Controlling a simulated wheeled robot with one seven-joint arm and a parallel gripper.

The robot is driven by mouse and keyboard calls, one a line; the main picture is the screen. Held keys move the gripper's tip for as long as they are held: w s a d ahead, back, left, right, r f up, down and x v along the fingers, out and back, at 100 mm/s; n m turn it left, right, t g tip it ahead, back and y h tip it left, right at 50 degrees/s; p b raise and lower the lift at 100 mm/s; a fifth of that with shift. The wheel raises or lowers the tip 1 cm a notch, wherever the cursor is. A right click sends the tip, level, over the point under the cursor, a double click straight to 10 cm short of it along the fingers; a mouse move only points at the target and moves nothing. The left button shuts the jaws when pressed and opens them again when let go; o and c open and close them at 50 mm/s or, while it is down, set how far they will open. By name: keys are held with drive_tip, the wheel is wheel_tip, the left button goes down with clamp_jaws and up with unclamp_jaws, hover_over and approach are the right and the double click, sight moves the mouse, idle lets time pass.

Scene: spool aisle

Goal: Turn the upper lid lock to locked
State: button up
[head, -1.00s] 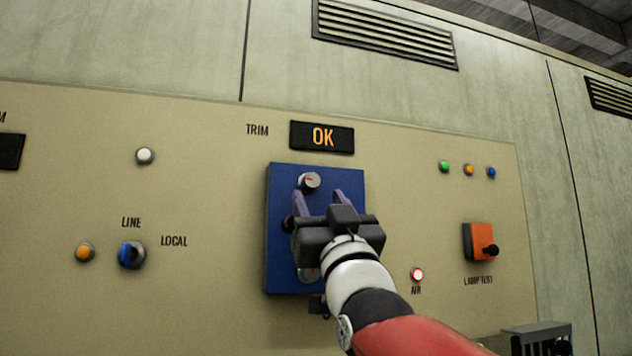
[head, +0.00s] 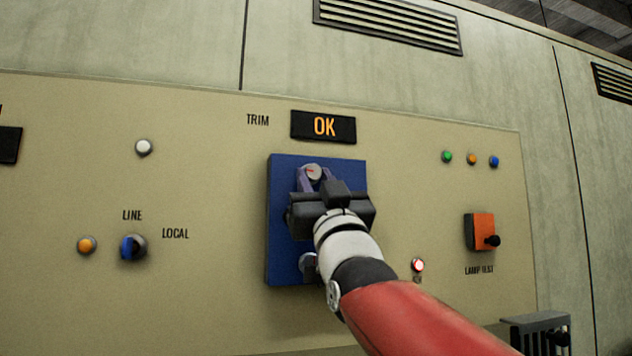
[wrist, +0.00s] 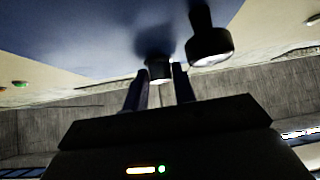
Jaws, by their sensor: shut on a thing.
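The upper lid lock (head: 314,171) is a round silver knob with a red mark, near the top of the blue lid (head: 280,225). My gripper (head: 313,178) has its two purple-grey fingers on either side of this knob and is shut on it. In the wrist view the lock (wrist: 159,71) sits between the fingertips, dark with a pale end face. The red mark looks slightly tilted in the head view, partly hidden by the fingers. A lower silver knob (head: 308,264) shows on the lid, partly behind my wrist.
A dark post with a pale round end (wrist: 209,45) stands close beside the fingers in the wrist view. An OK display (head: 323,127) is above the lid. The line/local knob (head: 132,248) is left; the orange lamp test switch (head: 481,233) is right.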

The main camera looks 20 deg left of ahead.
drive_tip(key=shift+d+r+n+g+y, duration=0.15)
drive_tip(key=shift+n+g+y, duration=1)
drive_tip(key=shift+n, duration=0.65)
drive_tip(key=o, duration=1)
drive_tip(key=b+v, duration=0.3)
drive_tip(key=v, duration=0.5)
drive_tip(key=shift+w, duration=0.1)
